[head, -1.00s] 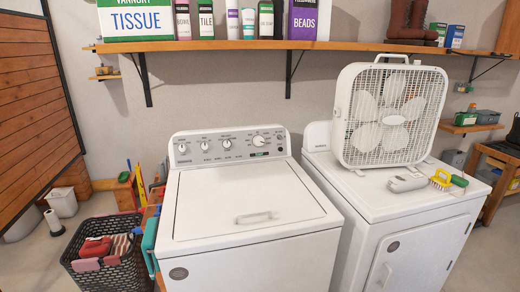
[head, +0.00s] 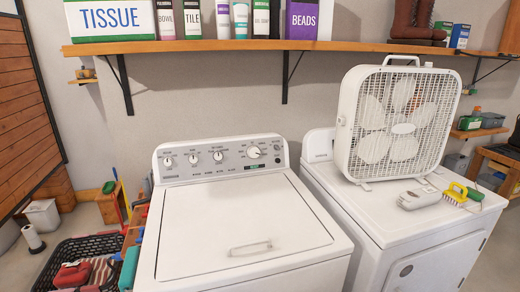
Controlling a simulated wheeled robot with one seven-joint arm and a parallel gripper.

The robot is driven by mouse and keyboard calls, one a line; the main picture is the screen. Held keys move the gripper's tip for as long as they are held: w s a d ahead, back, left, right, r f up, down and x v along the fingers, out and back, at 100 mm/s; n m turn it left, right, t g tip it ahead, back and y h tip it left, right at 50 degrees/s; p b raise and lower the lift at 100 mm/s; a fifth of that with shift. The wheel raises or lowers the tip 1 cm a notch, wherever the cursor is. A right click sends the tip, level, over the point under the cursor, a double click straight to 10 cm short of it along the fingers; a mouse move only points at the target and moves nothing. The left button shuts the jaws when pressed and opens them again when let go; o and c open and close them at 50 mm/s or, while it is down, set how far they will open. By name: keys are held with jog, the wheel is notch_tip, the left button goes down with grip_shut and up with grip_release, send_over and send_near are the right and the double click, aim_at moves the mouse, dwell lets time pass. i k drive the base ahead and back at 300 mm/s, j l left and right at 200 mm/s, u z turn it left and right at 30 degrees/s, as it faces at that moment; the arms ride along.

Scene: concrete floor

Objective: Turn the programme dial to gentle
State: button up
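The white top-loading washer (head: 240,220) stands in the middle of the head view with its lid shut. Its grey control panel (head: 220,158) runs along the back. The largest dial (head: 254,152), at the right of the panel, looks like the programme dial. Three smaller knobs sit to its left, among them one at the panel's middle (head: 193,159). The lettering around the dial is too small to read, so its setting cannot be told. My gripper is not in view.
A dryer (head: 400,212) stands to the right, bearing a box fan (head: 394,122), a grey handheld device (head: 419,197) and a yellow brush (head: 455,192). A wooden shelf (head: 270,46) with bottles and boxes hangs above. A laundry basket (head: 98,243) stands at left. The washer lid is clear.

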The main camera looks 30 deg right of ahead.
aim_at(252, 152)
jog(key=i+l+z, duration=0.1)
jog(key=i+z, duration=0.3)
jog(key=i, duration=1.15)
